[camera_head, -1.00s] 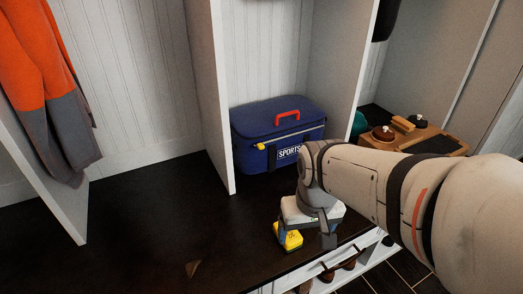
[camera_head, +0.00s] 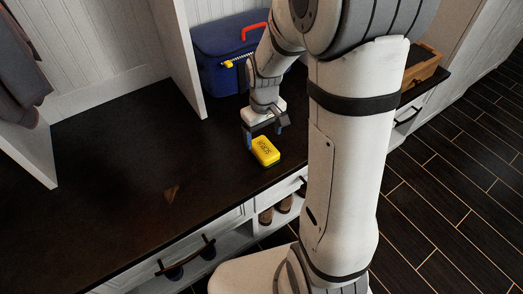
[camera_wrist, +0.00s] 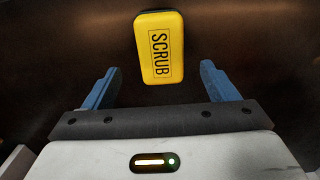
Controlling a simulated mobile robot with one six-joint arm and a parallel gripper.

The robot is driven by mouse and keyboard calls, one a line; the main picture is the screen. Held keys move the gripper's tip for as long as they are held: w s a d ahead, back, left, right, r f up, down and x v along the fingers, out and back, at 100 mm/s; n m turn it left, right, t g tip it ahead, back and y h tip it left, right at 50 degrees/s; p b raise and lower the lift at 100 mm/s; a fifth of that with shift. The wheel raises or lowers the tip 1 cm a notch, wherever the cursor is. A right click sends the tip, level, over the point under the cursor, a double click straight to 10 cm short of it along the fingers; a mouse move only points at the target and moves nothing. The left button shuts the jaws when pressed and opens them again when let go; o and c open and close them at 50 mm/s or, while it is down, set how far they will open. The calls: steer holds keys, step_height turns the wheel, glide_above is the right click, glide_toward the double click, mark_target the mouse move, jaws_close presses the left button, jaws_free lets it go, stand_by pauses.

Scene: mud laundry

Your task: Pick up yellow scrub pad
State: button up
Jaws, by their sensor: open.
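The yellow scrub pad (camera_head: 265,151) lies on the dark bench top near its front edge, in front of the blue sports bag. It also shows in the wrist view (camera_wrist: 160,48), with the word SCRUB on its face. My gripper (camera_head: 264,138) is just above and behind the pad, pointing down. In the wrist view my gripper (camera_wrist: 160,88) has its two blue fingers wide apart, one toward each side of the pad. Nothing is held between them, and the pad lies ahead of the fingertips.
The blue bag (camera_head: 222,55) with a red handle stands in the cubby behind my gripper. A wooden tray (camera_head: 424,66) is at the right. A small brown piece (camera_head: 172,193) lies on the bench top (camera_head: 110,200), whose left part is clear. Drawers and shoes are below.

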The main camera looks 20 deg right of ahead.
mark_target(262, 146)
step_height(262, 146, down, 6)
steer(key=b, duration=0.3)
steer(key=shift+a+r, duration=0.15)
steer(key=c, duration=1.1)
step_height(262, 146, up, 10)
steer(key=p, duration=0.4)
steer(key=shift+r+p, duration=0.1)
steer(key=shift+p, duration=0.2)
steer(key=shift+c, duration=0.2)
